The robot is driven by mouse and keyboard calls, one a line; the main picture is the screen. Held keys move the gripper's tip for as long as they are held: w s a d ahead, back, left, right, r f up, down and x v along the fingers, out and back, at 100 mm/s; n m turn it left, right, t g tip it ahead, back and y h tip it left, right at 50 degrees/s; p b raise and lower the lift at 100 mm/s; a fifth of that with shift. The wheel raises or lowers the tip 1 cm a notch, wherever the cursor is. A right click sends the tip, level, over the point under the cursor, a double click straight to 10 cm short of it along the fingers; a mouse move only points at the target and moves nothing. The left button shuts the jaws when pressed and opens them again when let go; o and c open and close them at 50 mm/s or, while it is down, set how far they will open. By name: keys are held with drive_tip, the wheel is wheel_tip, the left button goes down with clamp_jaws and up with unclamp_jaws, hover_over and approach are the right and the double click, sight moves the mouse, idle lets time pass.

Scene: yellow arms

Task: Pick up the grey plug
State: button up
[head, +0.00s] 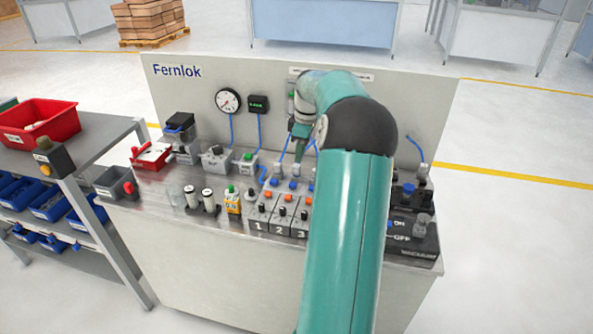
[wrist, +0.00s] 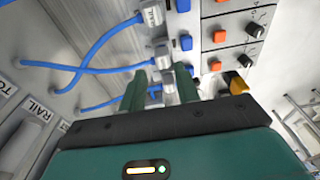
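Several grey plugs on blue cables show in the wrist view: an upper one (wrist: 151,14), a middle one (wrist: 162,50) and a lower one (wrist: 168,80). I cannot tell which is the task's plug. My gripper (wrist: 161,72) has two green fingers that stand apart. The lower plug shows between the fingertips; I cannot tell whether they touch it. In the head view my gripper (head: 298,150) points down over the back of the bench, close to the plug row, and my arm hides much of this area.
The grey bench panel (head: 190,95) stands just behind my gripper. Knobs and orange and blue buttons sit on numbered blocks (head: 284,222) in front. Blue cables (wrist: 95,50) cross beside the plugs. A shelf with a red bin (head: 40,122) stands at the left.

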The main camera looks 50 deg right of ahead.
sight(297, 165)
drive_tip(key=f, duration=0.4)
drive_tip(key=w+f, duration=0.1)
drive_tip(key=f, duration=0.1)
drive_tip(key=shift+a+f, duration=0.3)
drive_tip(key=shift+a, duration=0.1)
drive_tip(key=shift+c, duration=0.4)
